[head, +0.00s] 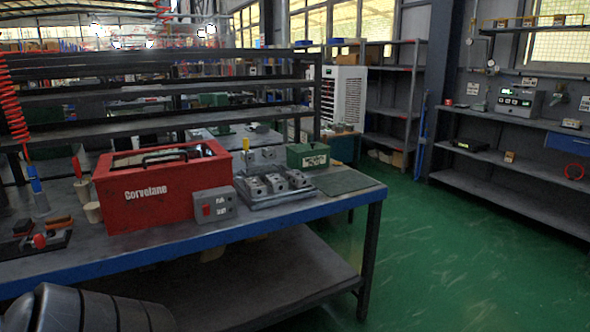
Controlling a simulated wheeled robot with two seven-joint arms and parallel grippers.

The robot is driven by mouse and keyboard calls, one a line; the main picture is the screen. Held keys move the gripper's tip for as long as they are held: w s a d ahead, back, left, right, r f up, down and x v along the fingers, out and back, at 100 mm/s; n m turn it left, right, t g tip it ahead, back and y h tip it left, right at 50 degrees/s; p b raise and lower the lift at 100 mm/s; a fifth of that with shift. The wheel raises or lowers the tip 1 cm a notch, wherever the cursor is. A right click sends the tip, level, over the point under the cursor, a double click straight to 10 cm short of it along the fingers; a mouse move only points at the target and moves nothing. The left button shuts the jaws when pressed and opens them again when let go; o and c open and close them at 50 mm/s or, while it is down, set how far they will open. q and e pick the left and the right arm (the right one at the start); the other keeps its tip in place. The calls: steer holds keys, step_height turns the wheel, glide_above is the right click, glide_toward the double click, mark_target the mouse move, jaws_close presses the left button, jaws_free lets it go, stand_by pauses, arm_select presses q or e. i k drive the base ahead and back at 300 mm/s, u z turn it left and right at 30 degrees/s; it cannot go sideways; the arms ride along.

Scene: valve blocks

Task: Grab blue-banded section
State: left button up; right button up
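Several grey metal valve blocks (275,183) sit on a flat grey tray (287,198) near the right end of the workbench. More small grey blocks (249,160) stand just behind them. I cannot make out a blue band on any of the blocks at this size. Neither of my grippers shows in the head view, so I cannot see them relative to the blocks.
A red toolbox (150,191) marked "Corvelane" stands left of the blocks. A grey switch box (213,205) is in front of it. A green box (307,156) stands behind the blocks. A dark green mat (342,182) lies bare at right. The workbench (330,207) has a blue front edge.

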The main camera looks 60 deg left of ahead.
mark_target(296, 177)
steer(key=u, duration=0.7)
steer(key=i, duration=1.85)
steer(key=u, duration=1.25)
